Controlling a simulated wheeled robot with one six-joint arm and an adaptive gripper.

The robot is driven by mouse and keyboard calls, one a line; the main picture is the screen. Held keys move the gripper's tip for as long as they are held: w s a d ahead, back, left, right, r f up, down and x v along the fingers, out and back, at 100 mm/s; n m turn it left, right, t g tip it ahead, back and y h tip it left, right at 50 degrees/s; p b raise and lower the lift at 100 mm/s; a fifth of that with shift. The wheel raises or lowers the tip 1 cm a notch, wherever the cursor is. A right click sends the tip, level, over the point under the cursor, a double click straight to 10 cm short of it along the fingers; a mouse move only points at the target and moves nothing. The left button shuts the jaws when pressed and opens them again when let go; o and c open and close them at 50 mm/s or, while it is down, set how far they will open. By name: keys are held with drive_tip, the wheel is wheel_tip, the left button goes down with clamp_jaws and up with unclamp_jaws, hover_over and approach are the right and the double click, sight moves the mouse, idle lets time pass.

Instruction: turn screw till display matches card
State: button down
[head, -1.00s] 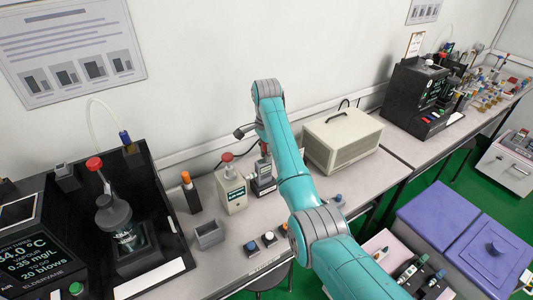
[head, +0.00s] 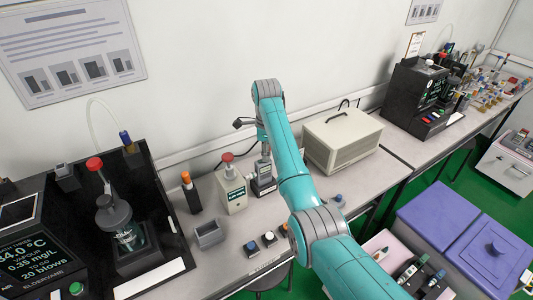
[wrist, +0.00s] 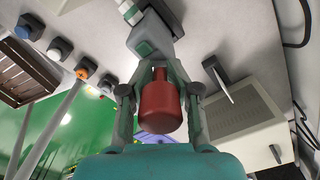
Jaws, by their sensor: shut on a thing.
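My gripper (head: 265,155) is above a dark handheld tester (head: 264,185) on the bench in the head view. In the wrist view its two fingers (wrist: 160,92) are shut on a red, bottle-shaped handle (wrist: 158,108). The handle's narrow end points at a grey boxy device with a green face (wrist: 147,47). I cannot tell whether they touch. Beside it in the head view stands a beige tester (head: 232,190) with a red knob and a small lit display. The screw is hidden. I cannot read the tester's display or make out the card.
An orange-topped dark cylinder (head: 190,192) stands to the left. A large beige vented case (head: 343,138) stands close on the right of my arm.

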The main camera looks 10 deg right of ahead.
drive_tip(key=shift+m, duration=0.4)
drive_tip(key=m, duration=0.4)
idle(0.4)
drive_tip(key=m, duration=0.2)
drive_tip(key=shift+m, duration=0.3)
drive_tip(key=c, duration=0.7)
unclamp_jaws()
drive_tip(key=shift+c, duration=0.2)
